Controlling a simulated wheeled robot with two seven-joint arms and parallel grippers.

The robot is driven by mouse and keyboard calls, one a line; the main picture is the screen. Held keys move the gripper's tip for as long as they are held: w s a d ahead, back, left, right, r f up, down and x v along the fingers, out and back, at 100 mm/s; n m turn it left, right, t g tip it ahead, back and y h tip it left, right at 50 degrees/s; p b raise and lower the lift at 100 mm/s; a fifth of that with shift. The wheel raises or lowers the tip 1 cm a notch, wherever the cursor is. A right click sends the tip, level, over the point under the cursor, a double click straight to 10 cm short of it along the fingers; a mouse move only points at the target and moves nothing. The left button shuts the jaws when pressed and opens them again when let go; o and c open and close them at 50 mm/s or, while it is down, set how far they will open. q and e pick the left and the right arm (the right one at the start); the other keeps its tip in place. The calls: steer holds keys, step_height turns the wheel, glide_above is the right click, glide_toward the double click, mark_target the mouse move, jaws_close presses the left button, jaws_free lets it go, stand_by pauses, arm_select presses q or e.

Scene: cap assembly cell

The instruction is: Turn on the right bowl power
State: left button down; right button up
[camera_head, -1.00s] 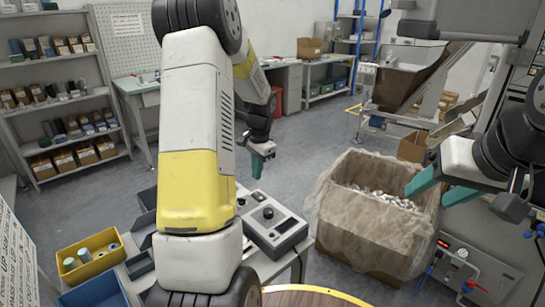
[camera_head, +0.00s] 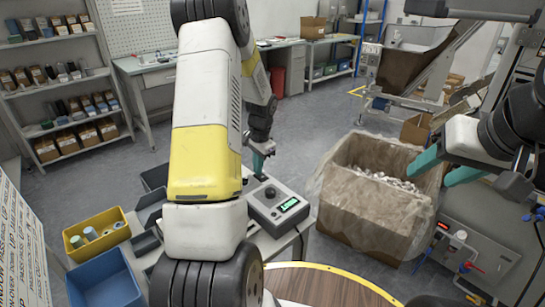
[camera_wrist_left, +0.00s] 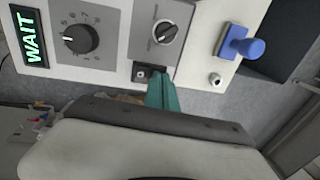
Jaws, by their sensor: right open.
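A grey control box (camera_head: 278,207) with a dark knob and a lit green display stands on the bench in the head view. In the left wrist view its panel shows a green "WAIT" display (camera_wrist_left: 32,40), a large dial (camera_wrist_left: 80,39), a smaller knob (camera_wrist_left: 165,32) and a black rocker switch (camera_wrist_left: 147,72). My left gripper (camera_head: 258,164) is at the far side of the box. Its teal fingertips (camera_wrist_left: 162,92) look shut and empty, right by the switch; contact cannot be told. My right gripper (camera_head: 442,170) is open and empty above the cardboard box's right side.
A large cardboard box (camera_head: 365,222) lined with plastic holds many small parts. A yellow bin (camera_head: 80,256) and a blue bin (camera_head: 105,285) sit at the left. A round wooden tabletop (camera_head: 320,285) is at the bottom.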

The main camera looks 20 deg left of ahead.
mark_target(263, 177)
arm_select(q)
steer(key=shift+s+d+f, duration=0.1)
steer(key=shift+s+d+r, duration=0.25)
steer(key=shift+s+d, duration=0.1)
steer(key=shift+d, duration=0.25)
steer(key=shift+r, duration=0.1)
step_height(263, 177, up, 8)
steer(key=shift+s+d+f, duration=0.2)
steer(key=shift+d, duration=0.2)
steer(key=s+d+r+n+t+h, duration=0.1)
steer(key=s+d+r, duration=0.2)
steer(key=s+r, duration=0.3)
steer(key=s+d+r+n+t, duration=0.1)
steer(key=s+d+r, duration=0.25)
steer(key=r, duration=0.45)
steer(key=s+d+r+n+t+h, duration=0.1)
steer(key=s+d+r, duration=0.1)
steer(key=s, duration=0.5)
steer(key=s+d+r+n+t+h, duration=0.1)
steer(key=s+d+r+n+t, duration=0.1)
steer(key=s, duration=0.6)
steer(key=shift+s+d+r, duration=0.2)
steer(key=shift+d+r, duration=0.4)
steer(key=shift+d, duration=0.3)
